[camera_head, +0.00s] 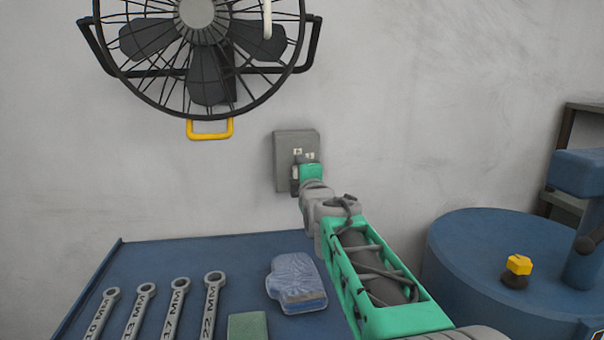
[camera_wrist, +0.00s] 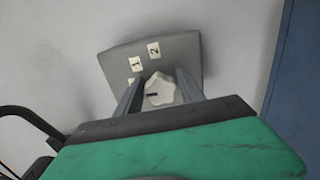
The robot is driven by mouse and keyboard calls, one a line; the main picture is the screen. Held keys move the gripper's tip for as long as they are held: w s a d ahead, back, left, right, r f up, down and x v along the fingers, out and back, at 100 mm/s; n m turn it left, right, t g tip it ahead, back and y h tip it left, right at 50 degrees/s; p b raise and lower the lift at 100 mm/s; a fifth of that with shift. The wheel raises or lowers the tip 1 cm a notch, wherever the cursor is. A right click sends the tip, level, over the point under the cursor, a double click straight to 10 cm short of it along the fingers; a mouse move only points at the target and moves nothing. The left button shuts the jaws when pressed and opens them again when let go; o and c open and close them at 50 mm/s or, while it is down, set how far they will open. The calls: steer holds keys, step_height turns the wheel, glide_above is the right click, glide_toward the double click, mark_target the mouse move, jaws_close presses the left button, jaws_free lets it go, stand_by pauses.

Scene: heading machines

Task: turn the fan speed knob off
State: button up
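The fan speed knob (camera_wrist: 160,90) is white and lobed, with a short dark mark on its left side, in the wrist view. It sits on a grey wall plate (camera_wrist: 186,53) with labels 1 and 2 and another label partly hidden at the left. In the head view the plate (camera_head: 283,150) is on the wall below and right of the fan (camera_head: 208,85). My gripper (camera_wrist: 160,82) has one finger on each side of the knob; I cannot tell whether they press on it. In the head view my gripper (camera_head: 309,166) hides the knob.
A blue table (camera_head: 255,255) below holds several wrenches (camera_head: 178,300), a blue cloth-like item (camera_head: 296,280) and a green block (camera_head: 247,326). A yellow handle (camera_head: 210,134) hangs under the fan. A blue round machine (camera_head: 480,255) with a yellow button (camera_head: 518,265) stands at right.

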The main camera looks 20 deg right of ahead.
steer(key=shift+o, duration=1.3)
steer(key=shift+s, duration=0.1)
steer(key=v, duration=0.7)
steer(key=shift+s, duration=0.35)
